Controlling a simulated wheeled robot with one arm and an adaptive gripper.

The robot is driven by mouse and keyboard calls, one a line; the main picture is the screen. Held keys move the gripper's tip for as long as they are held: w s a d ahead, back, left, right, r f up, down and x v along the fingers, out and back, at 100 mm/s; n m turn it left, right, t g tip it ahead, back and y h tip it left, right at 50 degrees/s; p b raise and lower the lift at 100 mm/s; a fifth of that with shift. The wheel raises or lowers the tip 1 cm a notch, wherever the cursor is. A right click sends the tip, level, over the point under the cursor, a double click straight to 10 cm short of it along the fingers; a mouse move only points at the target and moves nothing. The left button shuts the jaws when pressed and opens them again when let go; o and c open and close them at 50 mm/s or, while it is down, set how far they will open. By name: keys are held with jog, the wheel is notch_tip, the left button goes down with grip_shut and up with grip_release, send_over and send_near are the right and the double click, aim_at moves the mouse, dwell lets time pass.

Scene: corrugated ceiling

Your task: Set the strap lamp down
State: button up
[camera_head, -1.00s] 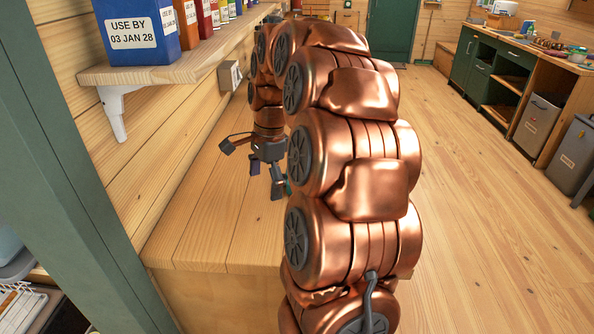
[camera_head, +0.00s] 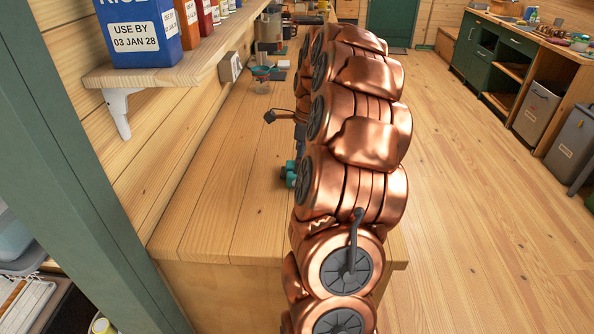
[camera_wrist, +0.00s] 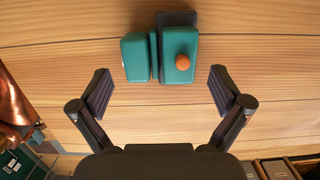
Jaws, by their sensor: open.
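The strap lamp (camera_wrist: 180,62) is a teal block with an orange button and dark parts. In the wrist view it rests on the wooden bench top (camera_wrist: 50,60). It also shows in the head view as a small teal shape (camera_head: 289,173), partly hidden behind my arm. My gripper (camera_wrist: 160,90) is open and empty. Its two dark fingers are spread apart, with the lamp beyond the gap between them and no visible contact. In the head view my arm hides most of the gripper.
A shelf (camera_head: 170,76) with a blue box (camera_head: 137,35) and other boxes overhangs the bench at the left. The bench front left is clear.

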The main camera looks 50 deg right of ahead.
jog(key=f, duration=0.2)
jog(key=f+p, duration=0.1)
jog(key=f, duration=0.1)
jog(key=shift+w+a, duration=0.15)
jog(key=shift+w, duration=0.1)
jog(key=shift+r, duration=0.1)
jog(key=c, duration=1.2)
